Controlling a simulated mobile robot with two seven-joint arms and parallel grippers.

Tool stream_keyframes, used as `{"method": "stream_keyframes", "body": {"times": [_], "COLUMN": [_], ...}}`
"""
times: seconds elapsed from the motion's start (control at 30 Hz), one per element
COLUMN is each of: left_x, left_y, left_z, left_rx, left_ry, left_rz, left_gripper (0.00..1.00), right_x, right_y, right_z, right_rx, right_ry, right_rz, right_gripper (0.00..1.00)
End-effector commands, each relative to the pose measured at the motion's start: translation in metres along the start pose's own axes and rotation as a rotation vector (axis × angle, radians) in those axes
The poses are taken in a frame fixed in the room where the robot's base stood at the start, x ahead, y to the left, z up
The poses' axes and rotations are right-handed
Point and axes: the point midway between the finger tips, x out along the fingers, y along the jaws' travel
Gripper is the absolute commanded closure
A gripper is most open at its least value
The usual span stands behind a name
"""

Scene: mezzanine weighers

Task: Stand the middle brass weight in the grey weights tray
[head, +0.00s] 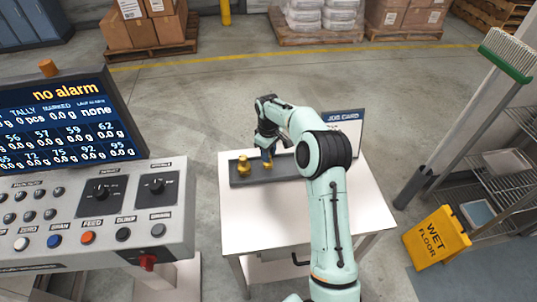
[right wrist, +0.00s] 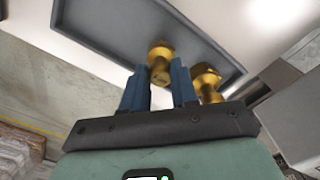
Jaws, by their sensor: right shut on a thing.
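The grey weights tray (head: 286,170) lies on a white table, partly hidden behind my right arm. A brass weight (head: 244,166) stands at its left end. My right gripper (head: 267,157) is over the tray, shut on a smaller brass weight (head: 267,162) just right of the first. In the right wrist view, this weight (right wrist: 160,62) sits between the two blue fingers (right wrist: 159,88), and the other brass weight (right wrist: 206,82) is beside the right finger. I cannot tell whether the held weight touches the tray floor. No third weight shows. My left gripper is not in view.
The white table (head: 262,220) has clear room in front of the tray. A job card (head: 347,122) stands at its back right. A control console (head: 90,215) with a display (head: 62,125) is at left. A yellow wet-floor sign (head: 437,238) and wire shelving are at right.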

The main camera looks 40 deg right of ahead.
Motion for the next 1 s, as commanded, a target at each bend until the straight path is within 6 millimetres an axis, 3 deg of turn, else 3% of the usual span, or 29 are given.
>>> {"method": "stream_keyframes", "body": {"times": [0.1,0.5,0.53,0.6,0.87,1.0], "left_x": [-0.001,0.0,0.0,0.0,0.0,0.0], "left_y": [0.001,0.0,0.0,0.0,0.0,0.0], "left_z": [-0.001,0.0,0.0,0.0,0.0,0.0], "left_rx": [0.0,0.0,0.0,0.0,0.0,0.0], "left_ry": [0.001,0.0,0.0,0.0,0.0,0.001], "left_rz": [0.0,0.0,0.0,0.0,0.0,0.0], "left_gripper": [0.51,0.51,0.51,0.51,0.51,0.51], "right_x": [0.01,0.015,0.015,0.015,0.014,0.004], "right_y": [0.0,0.0,0.0,0.0,0.0,0.001], "right_z": [-0.001,-0.001,0.0,0.0,0.0,-0.001], "right_rx": [0.0,0.0,0.0,0.0,0.0,0.001], "right_ry": [0.003,0.002,0.001,0.001,0.001,0.004], "right_rz": [0.001,0.001,0.001,0.001,0.001,0.003], "right_gripper": [1.0,1.0,0.62,0.46,0.46,0.46]}}
